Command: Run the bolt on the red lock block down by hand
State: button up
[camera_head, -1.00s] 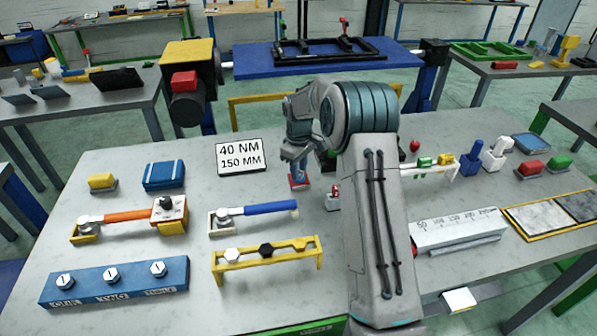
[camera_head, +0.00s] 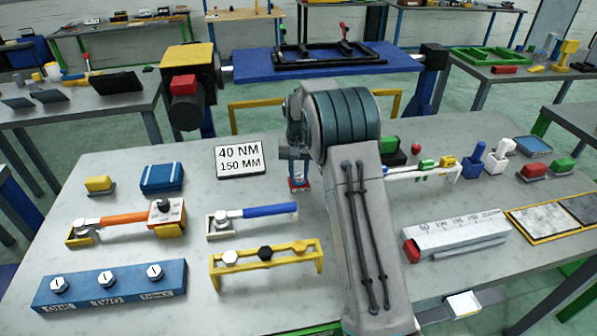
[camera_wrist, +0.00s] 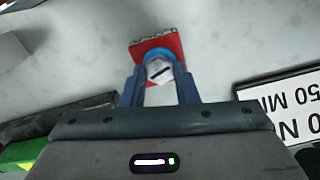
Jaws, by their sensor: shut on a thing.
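The red lock block (camera_wrist: 155,45) lies on the grey table and shows in the wrist view just beyond my fingertips. My gripper (camera_wrist: 159,82) is shut on the bolt, a blue finger on each side of the head. How deep the bolt sits in the block cannot be told.
A sign reading 40 NM 150 MM (camera_head: 241,158) stands left of my gripper. Two wrenches, orange-handled (camera_head: 135,218) and blue-handled (camera_head: 255,212), lie nearer, with a yellow rack (camera_head: 265,262) and a blue bolt block (camera_head: 112,285). A grey ruled gauge (camera_head: 455,232) lies right of my arm.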

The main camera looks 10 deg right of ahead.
jog(key=m, duration=0.7)
jog(key=shift+w+a+r, duration=0.1)
jog(key=shift+w+r, duration=0.05)
jog(key=shift+r, duration=0.15)
jog(key=shift+c, duration=0.2)
jog(key=m, duration=0.4)
jog(key=shift+p, duration=0.35)
jog(key=shift+m+p, duration=0.35)
jog(key=shift+m, duration=1.75)
jog(key=o, duration=0.9)
jog(key=shift+o, duration=0.5)
jog(key=shift+a, duration=0.15)
jog(key=shift+f, duration=0.15)
jog(key=shift+d, duration=0.2)
